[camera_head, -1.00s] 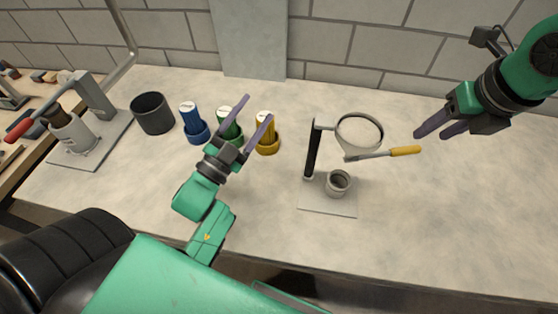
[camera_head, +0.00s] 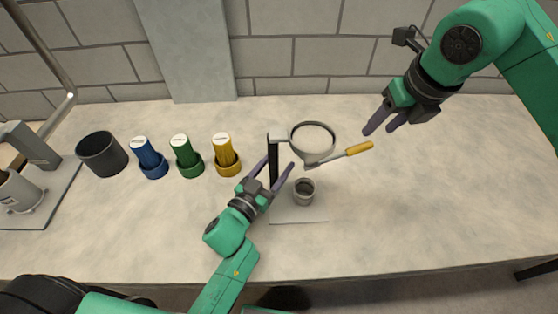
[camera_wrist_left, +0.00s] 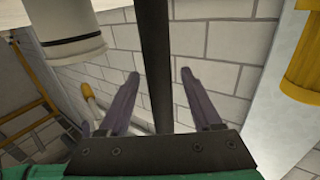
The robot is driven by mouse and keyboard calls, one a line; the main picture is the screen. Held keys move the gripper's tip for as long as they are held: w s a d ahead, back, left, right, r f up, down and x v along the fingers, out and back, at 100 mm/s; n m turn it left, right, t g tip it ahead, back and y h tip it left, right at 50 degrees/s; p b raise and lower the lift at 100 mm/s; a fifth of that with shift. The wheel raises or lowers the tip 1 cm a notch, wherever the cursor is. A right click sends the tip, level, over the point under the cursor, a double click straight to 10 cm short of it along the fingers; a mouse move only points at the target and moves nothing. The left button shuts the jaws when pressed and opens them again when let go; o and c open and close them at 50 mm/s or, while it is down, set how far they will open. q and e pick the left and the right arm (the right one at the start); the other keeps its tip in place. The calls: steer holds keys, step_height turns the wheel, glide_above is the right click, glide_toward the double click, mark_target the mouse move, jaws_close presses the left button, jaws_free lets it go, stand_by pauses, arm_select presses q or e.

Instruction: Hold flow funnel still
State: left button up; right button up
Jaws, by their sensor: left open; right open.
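The flow funnel (camera_head: 312,142) is a grey cone with a wide ring rim, held up by a dark post (camera_head: 273,148) on a flat plate (camera_head: 298,215). A lever with a yellow handle (camera_head: 358,148) sticks out to the right by its spout. A small grey cup (camera_head: 304,192) stands on the plate below. My left gripper (camera_head: 281,170) is open at the post. In the left wrist view the post (camera_wrist_left: 155,60) shows between its open fingers (camera_wrist_left: 155,95); contact cannot be told. My right gripper (camera_head: 380,128) is open and empty, right of the funnel, near the yellow handle.
Blue (camera_head: 150,158), green (camera_head: 186,156) and yellow (camera_head: 226,155) cylinders stand in holders to the left. A dark pot (camera_head: 102,154) is further left, beside a stand (camera_head: 30,190) at the edge. The table's right side is clear.

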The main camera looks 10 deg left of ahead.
arm_select(q)
steer(key=shift+x, duration=0.9)
jaws_close()
stand_by(0.7)
